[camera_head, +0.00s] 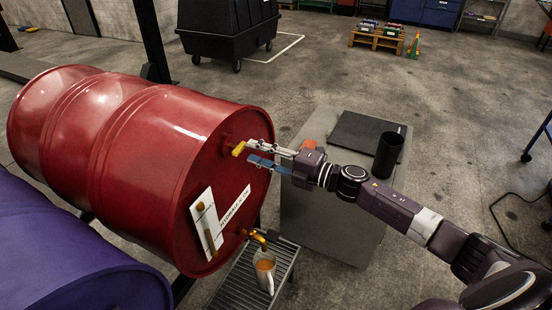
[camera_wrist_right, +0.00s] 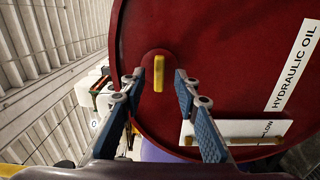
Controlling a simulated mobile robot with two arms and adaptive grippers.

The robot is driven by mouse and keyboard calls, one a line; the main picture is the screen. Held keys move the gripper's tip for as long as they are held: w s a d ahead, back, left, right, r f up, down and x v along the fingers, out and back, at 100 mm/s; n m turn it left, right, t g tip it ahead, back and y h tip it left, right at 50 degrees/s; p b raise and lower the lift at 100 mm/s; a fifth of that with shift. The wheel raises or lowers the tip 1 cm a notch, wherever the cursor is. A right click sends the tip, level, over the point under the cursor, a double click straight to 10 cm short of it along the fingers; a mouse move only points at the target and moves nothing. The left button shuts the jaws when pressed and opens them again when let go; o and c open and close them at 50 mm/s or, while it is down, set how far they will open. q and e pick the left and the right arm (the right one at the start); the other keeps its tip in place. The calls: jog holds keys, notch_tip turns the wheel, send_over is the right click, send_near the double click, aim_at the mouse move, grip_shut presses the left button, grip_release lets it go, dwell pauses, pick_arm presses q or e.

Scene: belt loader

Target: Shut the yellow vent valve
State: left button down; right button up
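The yellow vent valve (camera_head: 238,149) is on the upper part of the red drum's (camera_head: 150,135) end face. In the right wrist view the valve (camera_wrist_right: 158,73) shows as a short yellow bar, upright in the picture, on the drum's face (camera_wrist_right: 215,50). My right gripper (camera_head: 254,153) is open at the drum's face. In the wrist view the fingers of my right gripper (camera_wrist_right: 157,80) lie to either side of the yellow bar, with gaps on both sides. I see no contact with it. My left gripper is not in view.
Below, a brass tap (camera_head: 258,237) sits over a mug (camera_head: 265,263) of amber liquid on a grated stand (camera_head: 230,287). A grey cabinet (camera_head: 325,225) with a dark cylinder (camera_head: 388,155) stands under my right arm. A purple drum (camera_head: 60,250) lies at the lower left.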

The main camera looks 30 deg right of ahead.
jog(key=v, duration=0.6)
jog(key=shift+s+d, duration=0.2)
jog(key=shift+s, duration=0.1)
